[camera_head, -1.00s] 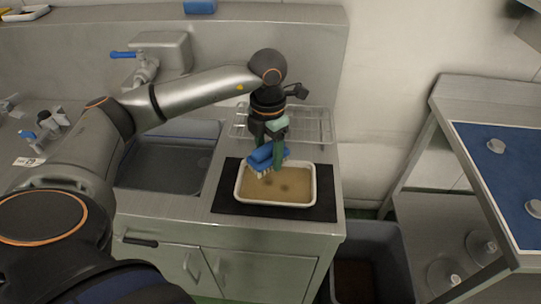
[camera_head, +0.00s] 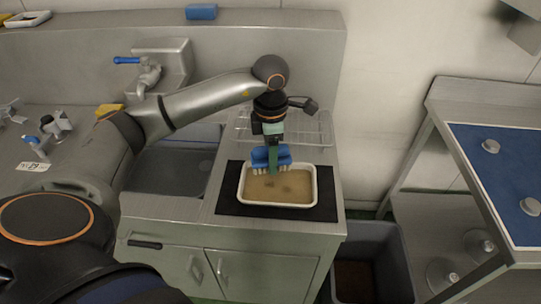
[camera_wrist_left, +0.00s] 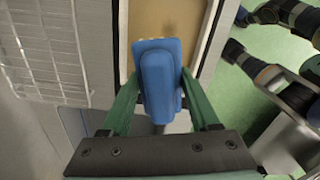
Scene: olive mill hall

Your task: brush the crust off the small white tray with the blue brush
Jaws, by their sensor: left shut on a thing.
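The small white tray (camera_head: 314,199) lies on a black mat (camera_head: 228,203) on the steel counter. A brown crust with a few darker spots covers its floor. My left gripper (camera_head: 272,166) is shut on the blue brush (camera_head: 258,157), with the pale bristles pointing down over the back left part of the tray. I cannot tell whether the bristles touch the crust. In the left wrist view the blue brush (camera_wrist_left: 158,80) sits between the green fingers, with part of the tray behind it. My right gripper is not in view.
A sink (camera_head: 165,170) is left of the mat and a wire rack (camera_head: 310,128) lies behind it. A tap (camera_head: 147,75) stands at the back. A grey bin (camera_head: 392,245) is on the floor to the right, near a blue-topped table (camera_head: 500,165).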

